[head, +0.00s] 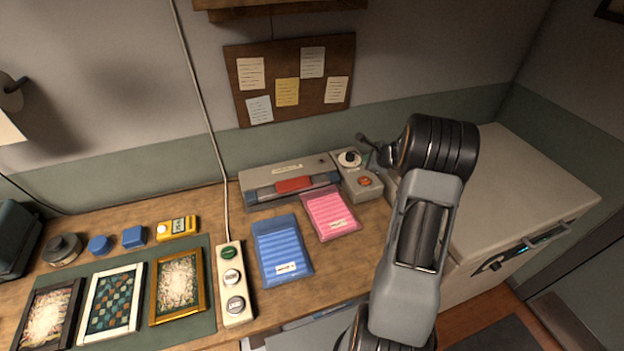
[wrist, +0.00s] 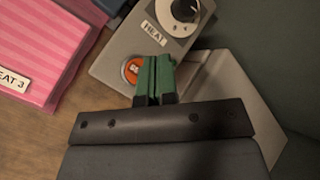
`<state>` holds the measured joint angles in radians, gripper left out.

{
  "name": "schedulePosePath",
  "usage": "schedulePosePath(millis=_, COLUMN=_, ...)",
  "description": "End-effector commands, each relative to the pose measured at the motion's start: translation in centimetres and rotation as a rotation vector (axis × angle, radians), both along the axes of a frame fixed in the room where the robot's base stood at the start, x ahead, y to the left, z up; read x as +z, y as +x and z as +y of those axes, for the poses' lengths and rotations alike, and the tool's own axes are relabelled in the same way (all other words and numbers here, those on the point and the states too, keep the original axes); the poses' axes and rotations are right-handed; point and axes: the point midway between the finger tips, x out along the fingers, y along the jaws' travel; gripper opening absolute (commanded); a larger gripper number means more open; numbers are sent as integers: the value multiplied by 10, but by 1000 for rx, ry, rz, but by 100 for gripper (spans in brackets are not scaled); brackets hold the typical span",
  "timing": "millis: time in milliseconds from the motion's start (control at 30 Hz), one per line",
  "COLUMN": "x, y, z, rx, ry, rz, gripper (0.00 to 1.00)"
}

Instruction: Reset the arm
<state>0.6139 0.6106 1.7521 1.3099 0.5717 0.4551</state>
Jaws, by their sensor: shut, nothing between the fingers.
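My gripper (wrist: 155,80) is shut and empty; its two green fingertips lie together in the wrist view. They appear over the edge of the orange-red button (wrist: 131,70) on a grey control box (wrist: 112,68) marked HEAT. I cannot tell whether they touch it. The box's black and white dial (wrist: 185,10) sits beyond the button. In the head view my arm reaches up at the right of the bench and bends toward the control box (head: 350,188); the fingertips are small and dark there.
A laminator-like machine (head: 262,177) stands beside the box. Pink (head: 331,213) and blue (head: 283,250) packets lie before it. A button strip (head: 234,312), framed pictures (head: 178,286) and small blue blocks (head: 134,237) are left. A pale cabinet (head: 520,190) stands right.

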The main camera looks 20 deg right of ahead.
Motion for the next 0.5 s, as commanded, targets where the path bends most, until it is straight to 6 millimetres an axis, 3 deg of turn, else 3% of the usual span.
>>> schedulePosePath(millis=367, x=-1, y=-1, z=2, rx=38, ry=-21, rz=-4, gripper=0)
schedulePosePath(millis=500, x=-23, y=-31, z=26, rx=270, ry=-103, rz=80, gripper=0)
